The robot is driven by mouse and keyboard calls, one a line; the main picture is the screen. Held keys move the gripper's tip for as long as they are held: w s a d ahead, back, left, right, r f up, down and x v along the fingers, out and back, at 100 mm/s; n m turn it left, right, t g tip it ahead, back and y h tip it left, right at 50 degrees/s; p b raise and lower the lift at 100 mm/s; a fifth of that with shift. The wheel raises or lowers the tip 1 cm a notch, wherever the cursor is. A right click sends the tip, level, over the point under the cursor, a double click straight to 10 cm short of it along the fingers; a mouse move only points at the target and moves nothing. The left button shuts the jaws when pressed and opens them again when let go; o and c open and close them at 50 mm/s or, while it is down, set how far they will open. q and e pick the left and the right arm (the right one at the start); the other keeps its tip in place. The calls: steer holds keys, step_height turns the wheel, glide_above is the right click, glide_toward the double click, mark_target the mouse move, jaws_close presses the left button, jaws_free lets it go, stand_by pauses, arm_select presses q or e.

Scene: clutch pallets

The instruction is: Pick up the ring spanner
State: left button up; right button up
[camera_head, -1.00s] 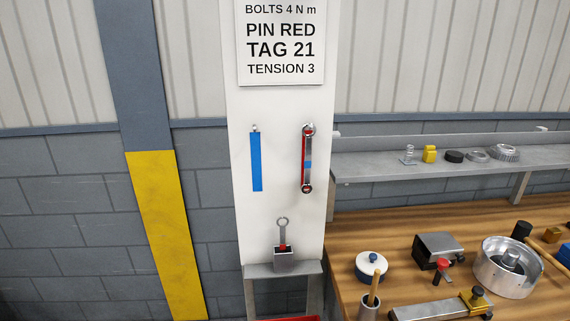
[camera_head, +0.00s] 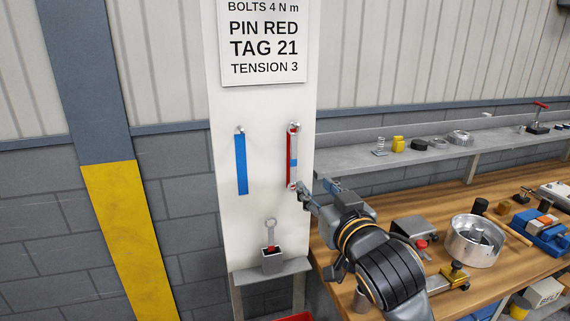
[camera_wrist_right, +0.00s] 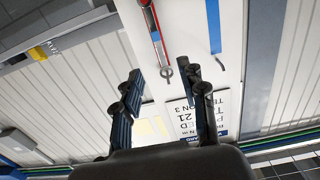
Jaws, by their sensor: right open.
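The ring spanner (camera_head: 293,165) hangs upright on the white board, a grey bar with ring ends, a blue band and red along its left side. It also shows in the right wrist view (camera_wrist_right: 157,40), with a ring end seen between the fingers. My right gripper (camera_head: 314,186) is open and empty, just right of the spanner's lower end in the head view. Its fingers show apart in the right wrist view (camera_wrist_right: 165,80). I cannot tell how far it is from the board. My left gripper is not in view.
A blue strip (camera_head: 241,165) hangs left of the spanner. Below, a ring-topped tool (camera_head: 270,232) stands in a grey holder (camera_head: 272,262). A sign (camera_head: 263,45) is above. The wooden bench (camera_head: 400,205) and shelf (camera_head: 365,160) at right hold several parts.

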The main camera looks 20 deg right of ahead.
step_height(320, 180, up, 2)
steer(key=p, duration=0.2)
glide_toward(294, 153)
steer(key=w, duration=0.2)
steer(key=w+p, duration=0.2)
steer(key=w, duration=0.3)
steer(key=shift+w+a, duration=0.1)
steer(key=shift+w, duration=0.15)
steer(key=shift+w+f, duration=0.15)
steer(key=shift+w, duration=0.15)
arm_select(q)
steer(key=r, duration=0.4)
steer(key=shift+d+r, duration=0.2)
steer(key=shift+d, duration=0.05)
arm_select(e)
steer(key=shift+s, duration=0.1)
jaws_close()
